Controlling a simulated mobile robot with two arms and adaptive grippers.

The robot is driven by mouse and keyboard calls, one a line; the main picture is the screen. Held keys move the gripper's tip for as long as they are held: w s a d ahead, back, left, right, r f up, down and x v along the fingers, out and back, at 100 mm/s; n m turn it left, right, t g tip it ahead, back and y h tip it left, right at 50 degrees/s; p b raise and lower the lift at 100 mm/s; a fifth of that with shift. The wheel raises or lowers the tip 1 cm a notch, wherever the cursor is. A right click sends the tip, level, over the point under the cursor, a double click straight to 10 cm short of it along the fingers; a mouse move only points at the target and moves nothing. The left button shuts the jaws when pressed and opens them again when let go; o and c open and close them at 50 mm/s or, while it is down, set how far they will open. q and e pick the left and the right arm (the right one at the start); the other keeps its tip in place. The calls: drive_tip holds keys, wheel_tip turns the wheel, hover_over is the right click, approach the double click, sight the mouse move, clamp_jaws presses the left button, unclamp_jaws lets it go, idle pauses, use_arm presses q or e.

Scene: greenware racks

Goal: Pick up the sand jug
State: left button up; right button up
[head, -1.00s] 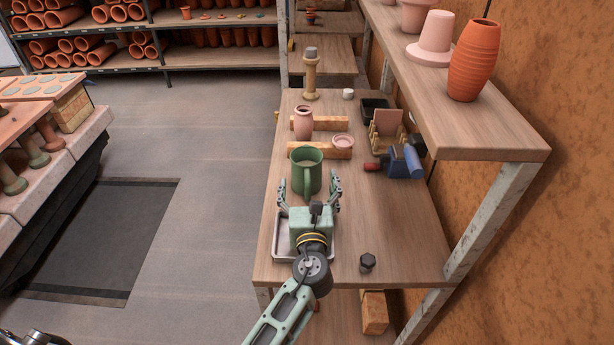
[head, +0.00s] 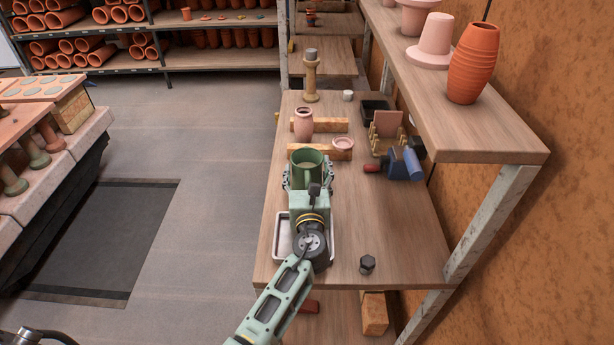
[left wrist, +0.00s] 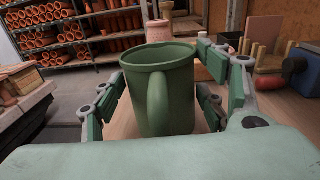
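The lower jug is partly hidden by the gripper in the head view.
A shallow metal tray (head: 283,240) lies under my left wrist. Behind the jug are a wooden block (head: 335,155), a pink vase (head: 303,124) and a small pink dish (head: 343,143). A blue tool (head: 400,164) is at right; a dark bolt-like piece (head: 367,264) stands front right.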

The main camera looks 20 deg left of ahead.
use_arm(q)
drive_tip(key=shift+r, duration=0.1)
drive_tip(key=c, duration=1)
drive_tip(key=shift+r, duration=0.15)
drive_tip(key=shift+r+p, duration=1.6)
drive_tip(key=shift+r, duration=3.2)
